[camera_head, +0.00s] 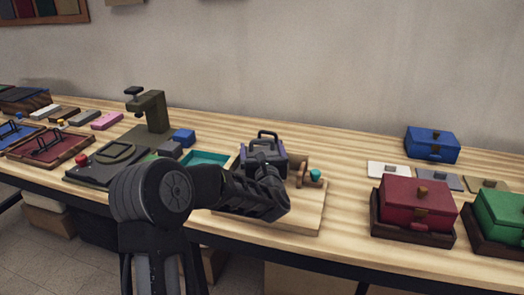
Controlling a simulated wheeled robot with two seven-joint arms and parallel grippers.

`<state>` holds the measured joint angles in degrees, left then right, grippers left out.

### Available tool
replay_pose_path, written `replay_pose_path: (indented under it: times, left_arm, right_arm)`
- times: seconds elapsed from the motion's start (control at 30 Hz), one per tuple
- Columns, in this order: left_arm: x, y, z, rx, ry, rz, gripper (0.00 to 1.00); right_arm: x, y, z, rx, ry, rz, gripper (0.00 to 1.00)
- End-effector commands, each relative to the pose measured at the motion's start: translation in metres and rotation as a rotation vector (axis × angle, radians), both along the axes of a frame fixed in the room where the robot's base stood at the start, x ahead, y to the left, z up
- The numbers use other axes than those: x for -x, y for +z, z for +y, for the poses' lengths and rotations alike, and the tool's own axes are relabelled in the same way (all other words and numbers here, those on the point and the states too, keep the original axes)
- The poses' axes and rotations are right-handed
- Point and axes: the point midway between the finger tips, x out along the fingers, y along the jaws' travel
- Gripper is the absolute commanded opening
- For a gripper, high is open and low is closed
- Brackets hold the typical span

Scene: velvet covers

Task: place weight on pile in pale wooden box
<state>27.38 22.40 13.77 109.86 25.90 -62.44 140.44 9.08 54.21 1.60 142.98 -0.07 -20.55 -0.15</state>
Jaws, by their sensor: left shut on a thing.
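My left gripper (272,178) reaches in from the lower left, and its fingertips are mostly hidden behind its own body. It is shut on a dark purple-grey weight (248,158) with a black loop handle on top. The weight is directly behind the gripper and looks upright. Below them is a pale wooden base (308,217), which seems to be part of the pale wooden box. The pile is hidden behind the gripper and weight. I cannot tell whether the weight touches anything below it. My right gripper is out of view.
A brown wooden fixture with a teal knob (315,175) is right of the gripper. A teal tray (207,158) and dark green press (150,112) are left. Red (415,200), green (502,215) and blue boxes (432,145) stand right. Bare table lies between.

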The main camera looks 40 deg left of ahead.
Motion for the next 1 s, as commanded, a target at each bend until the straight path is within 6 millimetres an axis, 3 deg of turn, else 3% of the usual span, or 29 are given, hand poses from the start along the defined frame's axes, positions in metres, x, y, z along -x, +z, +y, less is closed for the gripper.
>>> replay_pose_path:
  times: [0.03, 0.57, 0.6, 0.7, 1.0]
  left_arm:
    - [0.0025, -0.0197, 0.0001, 0.015, 0.0, 0.028, 0.18]
    - [0.0032, -0.0223, 0.0016, 0.015, 0.002, 0.03, 0.18]
    - [0.0033, -0.0223, 0.0017, 0.015, 0.002, 0.03, 0.93]
    - [0.0034, -0.0223, 0.0018, 0.015, 0.002, 0.03, 1.0]
    - [0.0061, -0.0283, -0.0002, 0.021, 0.002, 0.04, 1.0]
  right_arm:
    - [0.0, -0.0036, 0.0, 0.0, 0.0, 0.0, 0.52]
    - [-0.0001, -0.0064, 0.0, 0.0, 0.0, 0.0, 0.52]
    - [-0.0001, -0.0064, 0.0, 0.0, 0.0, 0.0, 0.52]
    - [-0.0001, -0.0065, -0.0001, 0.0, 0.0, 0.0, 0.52]
    - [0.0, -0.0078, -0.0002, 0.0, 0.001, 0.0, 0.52]
